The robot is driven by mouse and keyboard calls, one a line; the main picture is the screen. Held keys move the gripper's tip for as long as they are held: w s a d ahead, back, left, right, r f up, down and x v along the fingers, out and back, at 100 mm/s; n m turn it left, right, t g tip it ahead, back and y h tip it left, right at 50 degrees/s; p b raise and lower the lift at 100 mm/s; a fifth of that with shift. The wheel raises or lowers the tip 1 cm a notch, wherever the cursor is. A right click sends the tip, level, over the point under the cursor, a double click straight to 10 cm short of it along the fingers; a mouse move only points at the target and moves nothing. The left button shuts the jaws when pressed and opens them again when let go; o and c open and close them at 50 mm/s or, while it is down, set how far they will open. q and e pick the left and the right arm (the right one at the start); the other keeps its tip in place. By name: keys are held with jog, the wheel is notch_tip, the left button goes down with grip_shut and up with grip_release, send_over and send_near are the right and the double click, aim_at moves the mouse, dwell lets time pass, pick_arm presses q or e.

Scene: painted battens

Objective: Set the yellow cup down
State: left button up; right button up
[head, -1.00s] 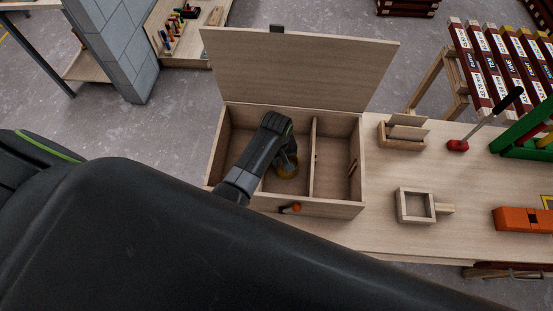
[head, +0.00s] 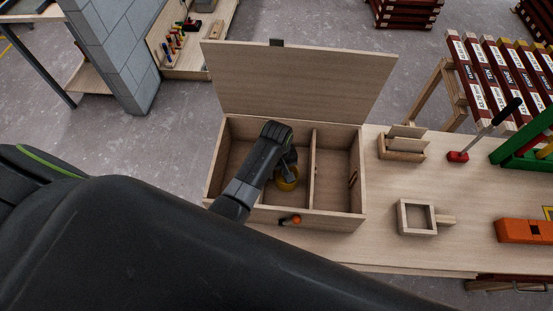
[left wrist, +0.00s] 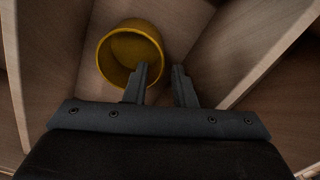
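The yellow cup (head: 287,183) is in the left compartment of the open wooden box (head: 340,219), close to the divider. In the left wrist view the cup (left wrist: 130,45) shows its open mouth and hollow inside; it looks upright on the compartment floor. My left gripper (head: 288,164) reaches down into this compartment over the cup. In the left wrist view its two fingers (left wrist: 160,70) stand apart with a clear gap between them. The left finger overlaps the cup's near right wall; the right finger is just beside the cup. My right gripper is not in view.
The box lid (head: 295,80) stands open at the back. The divider (head: 313,165) and box walls rise close around my gripper. An orange-tipped item (head: 293,220) is at the box front. A square wooden frame (head: 417,217) and orange block (head: 523,231) lie to the right.

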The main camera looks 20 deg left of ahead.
pick_arm(q)
notch_tip(320, 180, up, 11)
jog(key=b, duration=0.1)
dwell(0.3)
jog(key=shift+s+f, duration=0.1)
jog(key=shift+f, duration=0.1)
dwell(0.3)
